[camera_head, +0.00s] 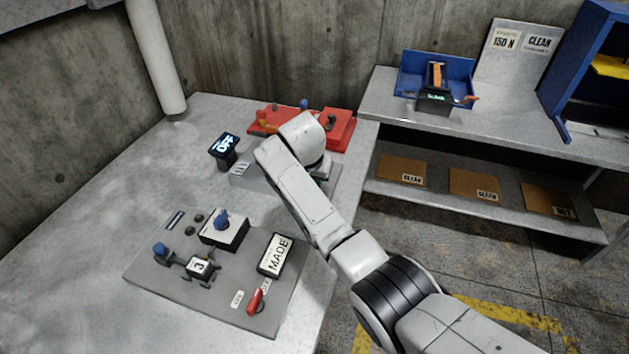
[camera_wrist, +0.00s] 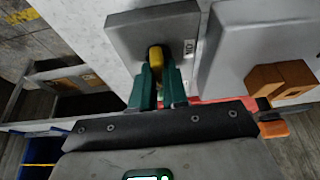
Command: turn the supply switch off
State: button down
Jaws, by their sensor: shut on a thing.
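A yellow switch handle (camera_wrist: 156,56) stands in a dark slot on a grey plate (camera_wrist: 125,32) in the wrist view. I take it for the supply switch. A small white label (camera_wrist: 189,48) sits beside it, with letters too small to read surely. My gripper (camera_wrist: 158,78) has its green fingers closed around the handle from both sides. In the head view my arm reaches over the grey unit (camera_head: 240,178) on the table, and it hides the gripper and the handle.
A control panel (camera_head: 205,300) with knobs, a red lever (camera_head: 256,302) and a MADE sign (camera_head: 276,255) lies at the front left. A red device (camera_head: 340,130) is behind my arm. A small display (camera_head: 224,149) stands left of it. An orange block (camera_wrist: 280,80) is close right of my gripper.

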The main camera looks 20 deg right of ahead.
jog(key=shift+w+r+m, duration=0.1)
jog(key=shift+m, duration=0.2)
jog(key=c, duration=1.1)
grip_release()
jog(key=shift+c, duration=0.2)
jog(key=v, duration=1)
jog(key=shift+r+b, duration=0.35)
jog(key=shift+b, duration=0.05)
jog(key=shift+a+f, duration=0.1)
jog(key=shift+a, duration=0.05)
